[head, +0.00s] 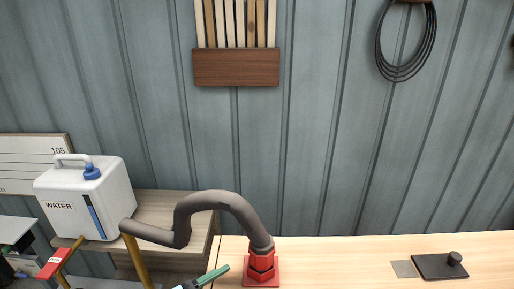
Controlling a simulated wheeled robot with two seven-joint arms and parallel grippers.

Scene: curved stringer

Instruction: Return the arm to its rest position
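Neither of my grippers can be made out in the head view. A thick dark grey curved tube (225,200) arches from the left. Its right end comes down into a red base (262,268) on the light wooden table (340,255). Its left end lies near the water container. A green bar-like piece (213,275) with a dark and white part below it shows at the bottom edge, left of the red base. It is cut off by the frame, and I cannot tell what it belongs to.
A white water container (110,200) stands on a wooden surface at left. Brass-coloured posts (135,262) and a red tag (55,263) are in front. A black plate with a knob (440,266) lies at right. The table's middle is clear. A black cable coil (405,68) hangs on the wall.

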